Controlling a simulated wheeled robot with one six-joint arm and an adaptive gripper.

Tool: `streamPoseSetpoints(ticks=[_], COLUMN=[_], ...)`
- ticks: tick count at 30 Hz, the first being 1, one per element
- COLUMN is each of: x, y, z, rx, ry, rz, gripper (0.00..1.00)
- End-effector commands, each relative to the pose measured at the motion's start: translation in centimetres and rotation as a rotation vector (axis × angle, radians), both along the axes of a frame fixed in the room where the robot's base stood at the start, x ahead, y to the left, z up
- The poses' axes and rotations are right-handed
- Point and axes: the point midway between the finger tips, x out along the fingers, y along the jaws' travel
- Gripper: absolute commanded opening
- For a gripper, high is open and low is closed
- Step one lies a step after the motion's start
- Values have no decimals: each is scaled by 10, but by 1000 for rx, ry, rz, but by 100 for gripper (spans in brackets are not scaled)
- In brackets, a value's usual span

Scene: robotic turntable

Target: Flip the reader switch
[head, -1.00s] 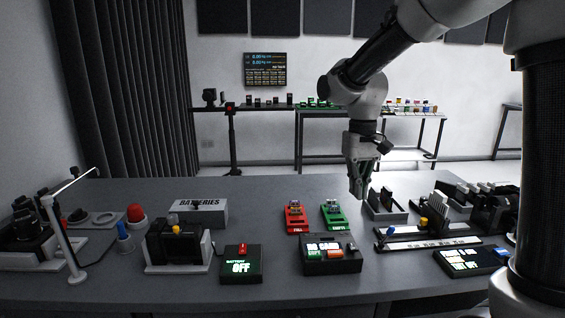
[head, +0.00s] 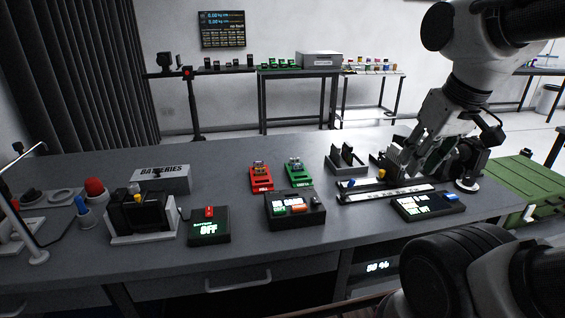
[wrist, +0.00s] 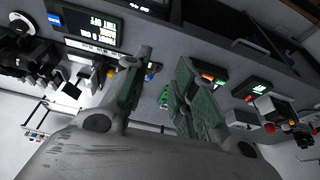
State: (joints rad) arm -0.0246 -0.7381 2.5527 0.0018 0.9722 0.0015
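A black box (head: 296,210) with a lit display and an orange-red part stands near the table's front middle; its display reads like "NO CARD", so it seems to be the reader. A small knob shows on its right top. Whether this is the switch I cannot tell. It also seems to show in the wrist view (wrist: 212,78). My gripper (head: 414,154) is up and to the right of this box, above the right part of the table. In the wrist view its two fingers (wrist: 165,62) are apart, with nothing visible between them.
A black box with a blue switch (head: 430,206) and a long rail (head: 385,194) lie below my gripper. A battery box (head: 208,228) reading "OFF" has a red switch. Red (head: 261,178) and green (head: 298,172) devices stand behind. Table is clear between them.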

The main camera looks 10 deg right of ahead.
Motion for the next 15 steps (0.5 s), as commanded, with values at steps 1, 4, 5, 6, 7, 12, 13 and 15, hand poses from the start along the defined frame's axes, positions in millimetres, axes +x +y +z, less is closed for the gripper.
streamPoseSetpoints(ticks=[1,4,5,6,7,12,13,15], x=[4,20,27,38,47,99,107,127], y=[5,18,24,32,38,80,88,105], z=[-8,-24,-28,-35,-40,-74,-81,-96], rx=[-1,-9,-13,-19,-23,-46,-49,-56], ry=[41,137,169,209,238,367,384,410], rz=[23,81,102,130,145,188,187,177], gripper=[27,27,27,27,27,27,27,27])
